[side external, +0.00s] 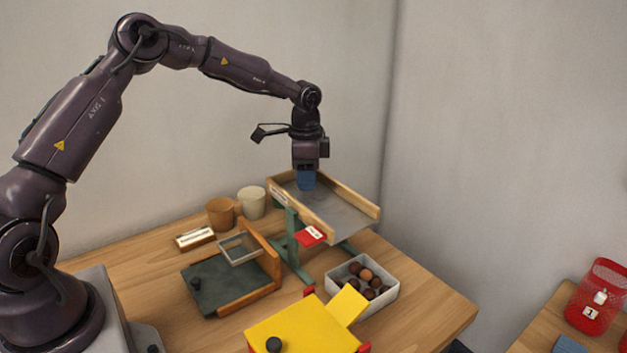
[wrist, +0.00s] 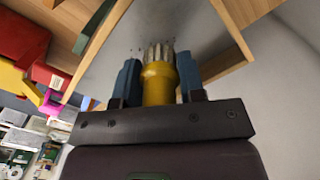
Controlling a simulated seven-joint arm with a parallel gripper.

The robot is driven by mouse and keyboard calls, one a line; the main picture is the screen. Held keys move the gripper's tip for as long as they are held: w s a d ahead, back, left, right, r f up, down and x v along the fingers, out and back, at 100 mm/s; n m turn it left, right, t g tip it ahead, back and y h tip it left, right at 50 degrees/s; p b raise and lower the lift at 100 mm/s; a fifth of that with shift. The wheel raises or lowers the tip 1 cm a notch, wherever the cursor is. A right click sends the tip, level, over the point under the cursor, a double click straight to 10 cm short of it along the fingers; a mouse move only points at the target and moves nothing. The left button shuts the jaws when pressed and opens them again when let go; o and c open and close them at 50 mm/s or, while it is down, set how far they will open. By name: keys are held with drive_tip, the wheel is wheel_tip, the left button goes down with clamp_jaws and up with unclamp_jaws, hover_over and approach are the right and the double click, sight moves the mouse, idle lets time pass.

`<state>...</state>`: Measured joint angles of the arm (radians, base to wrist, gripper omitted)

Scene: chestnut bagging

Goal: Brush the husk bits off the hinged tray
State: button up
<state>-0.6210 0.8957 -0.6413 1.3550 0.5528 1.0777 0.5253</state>
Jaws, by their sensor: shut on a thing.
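The hinged tray (side external: 338,214) has a grey bed between wooden side rails and stands on a green frame, sloping down to the right. In the wrist view its grey bed (wrist: 205,32) fills the upper middle. My gripper (side external: 306,184) is over the upper end of the tray. In the wrist view its blue fingers (wrist: 158,78) are shut on a brush (wrist: 157,85) with a yellow handle and pale bristles. The bristles point at the bed; I cannot tell whether they touch it. Small dark specks, likely husk bits (wrist: 137,48), show beside the bristles.
A pale box (side external: 340,283) of chestnuts stands below the tray's low end. A yellow box (side external: 300,328), a dark green board with a wooden frame (side external: 222,290), and two cups (side external: 221,213) stand around.

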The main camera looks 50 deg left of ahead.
drive_tip(key=shift+a, duration=0.85)
drive_tip(key=shift+a+r, duration=0.1)
drive_tip(key=shift+r, duration=0.1)
wheel_tip(320, 180, up, 6)
idle(0.6)
